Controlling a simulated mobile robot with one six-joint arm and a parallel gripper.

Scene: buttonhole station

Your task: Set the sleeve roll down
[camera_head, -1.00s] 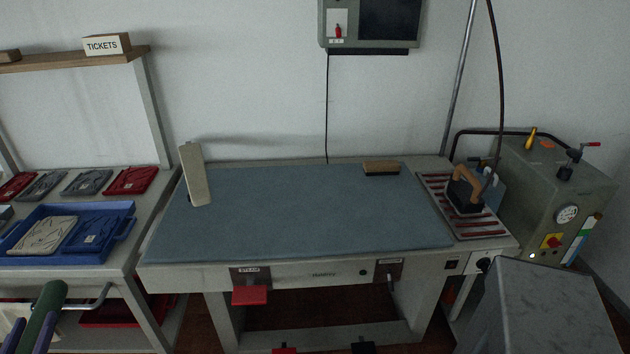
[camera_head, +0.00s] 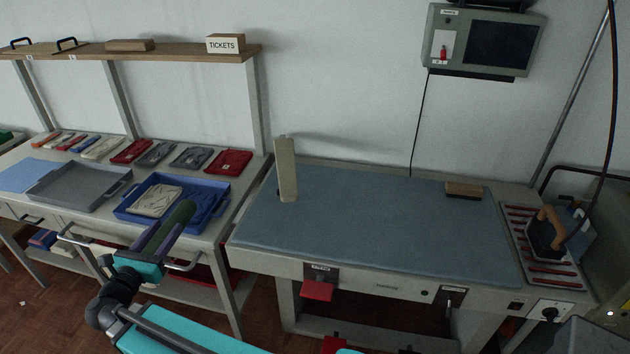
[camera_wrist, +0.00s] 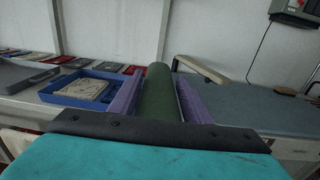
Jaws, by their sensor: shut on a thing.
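The sleeve roll is a dark green cylinder (camera_head: 178,220), held in my gripper (camera_head: 160,232). In the wrist view the green roll (camera_wrist: 159,95) lies between the two purple fingers of my gripper (camera_wrist: 160,98), which are shut on it. The roll points away from the wrist and is tilted up in the head view. It appears in front of the blue tray (camera_head: 128,212) on the left table; its height above that table is hard to tell.
The blue-padded pressing table (camera_head: 370,225) is mostly clear. A grey tray (camera_head: 75,190) and folded garments (camera_head: 190,157) fill the left table.

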